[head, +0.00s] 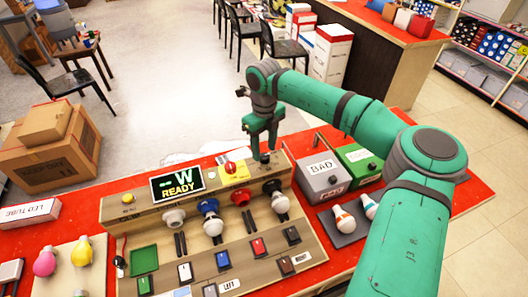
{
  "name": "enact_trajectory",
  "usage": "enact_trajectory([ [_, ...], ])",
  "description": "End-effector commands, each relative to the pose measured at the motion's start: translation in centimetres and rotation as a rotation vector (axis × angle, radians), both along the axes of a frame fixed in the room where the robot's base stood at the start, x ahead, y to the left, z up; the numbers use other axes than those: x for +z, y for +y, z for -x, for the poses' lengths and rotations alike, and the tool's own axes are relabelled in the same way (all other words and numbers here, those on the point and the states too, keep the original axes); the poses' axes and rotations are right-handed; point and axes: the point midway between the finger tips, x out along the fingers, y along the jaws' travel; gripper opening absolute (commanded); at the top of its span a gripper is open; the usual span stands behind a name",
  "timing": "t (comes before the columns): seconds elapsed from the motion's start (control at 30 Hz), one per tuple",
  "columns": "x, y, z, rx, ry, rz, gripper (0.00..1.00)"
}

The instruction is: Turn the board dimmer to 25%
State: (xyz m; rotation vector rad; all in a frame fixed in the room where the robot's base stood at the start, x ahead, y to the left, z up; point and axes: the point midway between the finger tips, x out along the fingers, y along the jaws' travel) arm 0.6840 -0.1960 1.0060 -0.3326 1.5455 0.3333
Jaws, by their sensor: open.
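The wooden test board (115,212) lies on the red table, its screen (177,184) reading "-- W READY". A red knob (231,168) on a yellow plate (238,176) sits on the board's raised back strip, right of the screen; it may be the dimmer. Its scale and setting are too small to read. My gripper (263,150) is open and empty, pointing down at the board's back edge, right of the red knob. A small dark round part (265,158) shows at its fingertips; I cannot tell whether it is a fingertip or a knob, or whether they touch.
Coloured sockets cross the board, with bulbs in the blue (213,226) and black (280,203) ones. Coloured switches line the front. A grey BAD box (322,177) and green box (362,166) stand right, near my arm. Loose bulbs (345,218) lie on a dark tray.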

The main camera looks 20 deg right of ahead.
Motion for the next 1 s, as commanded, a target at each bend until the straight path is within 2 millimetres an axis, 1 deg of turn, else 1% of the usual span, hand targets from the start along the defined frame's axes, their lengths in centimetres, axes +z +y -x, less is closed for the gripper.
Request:
enact_trajectory([
  [0.1, -1.3, 0.0, 0.0, 0.0, 0.001, 0.0, 0.45],
  [0.2, -1.9, 0.1, 0.0, 0.002, 0.001, -0.001, 0.45],
  [0.53, -2.2, 0.3, -0.1, 0.005, 0.0, 0.001, 0.45],
  [0.57, -2.2, 0.4, -0.1, 0.006, 0.0, 0.001, 0.4],
  [0.6, -2.2, 0.4, -0.1, 0.006, 0.0, 0.001, 0.3],
  [0.67, -2.2, 0.4, -0.1, 0.006, 0.0, 0.001, 0.16],
  [0.7, -2.2, 0.4, -0.1, 0.006, 0.0, 0.001, 0.06],
  [0.73, -2.2, 0.4, -0.1, 0.006, 0.0, 0.001, 0.04],
  [1.0, -2.2, 0.1, 0.0, -0.018, 0.001, 0.0, 0.04],
])
